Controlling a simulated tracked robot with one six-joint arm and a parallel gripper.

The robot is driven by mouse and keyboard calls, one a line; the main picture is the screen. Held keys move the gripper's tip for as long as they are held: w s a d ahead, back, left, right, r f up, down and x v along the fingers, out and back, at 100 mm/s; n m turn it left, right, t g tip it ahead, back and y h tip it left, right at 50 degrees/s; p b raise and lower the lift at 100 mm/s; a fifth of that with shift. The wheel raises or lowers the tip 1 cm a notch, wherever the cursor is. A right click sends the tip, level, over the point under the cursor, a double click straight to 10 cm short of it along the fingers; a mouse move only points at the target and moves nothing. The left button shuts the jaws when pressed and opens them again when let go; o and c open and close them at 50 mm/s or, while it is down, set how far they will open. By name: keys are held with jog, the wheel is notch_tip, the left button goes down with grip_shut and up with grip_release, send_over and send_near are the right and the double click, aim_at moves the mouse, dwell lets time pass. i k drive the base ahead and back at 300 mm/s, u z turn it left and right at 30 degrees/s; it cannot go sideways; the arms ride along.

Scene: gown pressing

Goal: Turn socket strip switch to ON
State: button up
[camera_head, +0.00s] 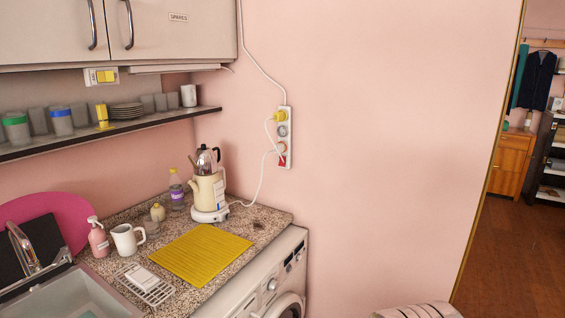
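A white socket strip (289,138) hangs upright on the pink wall, to the right of the counter. A yellow plug (281,116) sits near its top, and a grey round socket shows in the middle. A small red part (282,161) near its lower end looks like the switch, but it is too small to tell whether it is on or off. White cables run to the strip from above and from the kettle. My gripper is not in view.
A cream kettle (207,190) stands at the counter's back corner. A yellow mat (202,254), a white jug (127,239) and a pink pump bottle (98,238) are on the granite counter. A washing machine (270,287) is below. The wall right of the strip is clear.

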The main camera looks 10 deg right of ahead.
aim_at(281, 164)
jog(key=z, duration=0.05)
jog(key=i, duration=1)
jog(key=u, duration=0.05)
